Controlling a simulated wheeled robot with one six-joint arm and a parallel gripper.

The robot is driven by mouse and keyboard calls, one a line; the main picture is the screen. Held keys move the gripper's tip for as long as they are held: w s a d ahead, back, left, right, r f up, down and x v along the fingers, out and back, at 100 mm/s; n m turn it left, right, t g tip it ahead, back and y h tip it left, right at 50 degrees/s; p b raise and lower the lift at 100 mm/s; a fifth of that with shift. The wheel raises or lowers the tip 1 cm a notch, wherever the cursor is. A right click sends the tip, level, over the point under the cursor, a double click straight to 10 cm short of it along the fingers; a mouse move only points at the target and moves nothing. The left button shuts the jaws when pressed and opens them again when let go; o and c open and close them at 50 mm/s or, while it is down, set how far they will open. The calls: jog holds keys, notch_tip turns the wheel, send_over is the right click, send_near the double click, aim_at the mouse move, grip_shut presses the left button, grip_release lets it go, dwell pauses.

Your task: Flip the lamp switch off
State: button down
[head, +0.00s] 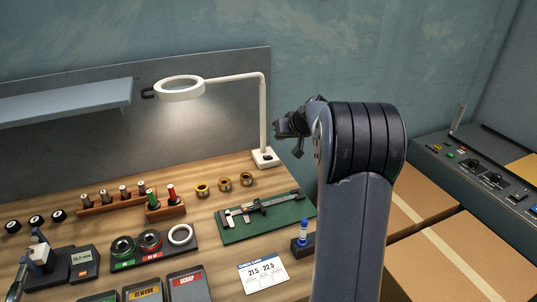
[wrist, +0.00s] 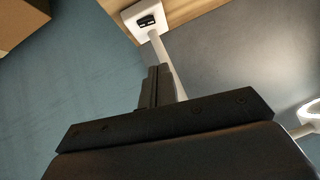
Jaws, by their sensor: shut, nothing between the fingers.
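The white ring lamp (head: 181,95) is lit and casts a bright glow on the grey back panel. Its pole (head: 263,115) rises from a square white base (head: 268,161) at the back right of the wooden top. In the wrist view, the base (wrist: 136,29) carries a dark switch (wrist: 150,21); which way it is tipped is too small to tell. My gripper (head: 281,128) is in the air to the right of the pole, above the base. In the wrist view, its fingers (wrist: 158,74) are shut and empty, apart from the switch, with the pole beside them.
Brass rings (head: 225,185), a green mat (head: 264,220) with a caliper, and a blue marker in a holder (head: 302,235) lie in front of the base. Cardboard boxes (head: 430,245) and a control panel (head: 490,180) are at right. A shelf (head: 65,103) hangs at left.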

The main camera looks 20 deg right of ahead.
jog(key=shift+f, duration=0.1)
jog(key=p, duration=0.3)
send_over(263, 156)
jog(key=s+d, duration=0.1)
jog(key=s, duration=0.2)
notch_tip(263, 156, down, 7)
notch_tip(263, 156, down, 2)
jog(key=shift+f, duration=0.15)
jog(key=shift+a+f, duration=0.2)
jog(key=shift+f, duration=0.55)
